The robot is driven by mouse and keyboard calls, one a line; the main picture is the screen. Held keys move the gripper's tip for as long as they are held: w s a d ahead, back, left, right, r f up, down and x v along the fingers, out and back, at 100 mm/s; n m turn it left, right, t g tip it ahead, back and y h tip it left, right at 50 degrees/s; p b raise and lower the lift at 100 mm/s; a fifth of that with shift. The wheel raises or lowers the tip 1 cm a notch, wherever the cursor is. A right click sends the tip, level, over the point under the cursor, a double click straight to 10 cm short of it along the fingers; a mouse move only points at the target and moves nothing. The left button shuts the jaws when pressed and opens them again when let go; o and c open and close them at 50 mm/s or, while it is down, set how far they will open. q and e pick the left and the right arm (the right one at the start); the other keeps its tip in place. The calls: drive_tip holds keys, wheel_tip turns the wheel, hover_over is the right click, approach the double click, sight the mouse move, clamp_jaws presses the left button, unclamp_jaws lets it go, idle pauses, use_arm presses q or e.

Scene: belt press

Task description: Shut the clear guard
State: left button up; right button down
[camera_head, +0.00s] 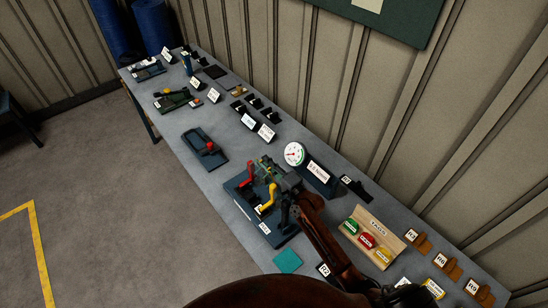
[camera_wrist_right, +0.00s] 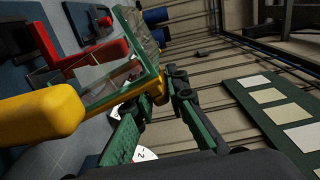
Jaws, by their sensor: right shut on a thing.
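The press (camera_head: 262,192) stands on a dark base on the bench, with a red lever (camera_head: 250,171) and a yellow lever (camera_head: 268,197). In the right wrist view the clear guard (camera_wrist_right: 112,72) is a see-through panel with greenish edges, and it stands tilted. A small yellow part (camera_wrist_right: 155,88) sits at its edge. My right gripper (camera_wrist_right: 168,80) is shut on the guard at this yellow part. The yellow lever (camera_wrist_right: 40,118) and red lever (camera_wrist_right: 90,62) also show there, left of the gripper. In the head view my right arm partly hides the press. My left gripper is out of view.
A dial gauge (camera_head: 294,153) stands behind the press. A dark fixture with a red knob (camera_head: 205,148) is to the left. The wall runs close behind the bench.

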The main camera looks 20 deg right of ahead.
drive_tip(key=shift+s+a+n, duration=0.25)
drive_tip(key=shift+a+n, duration=0.35)
drive_tip(key=shift+a, duration=0.3)
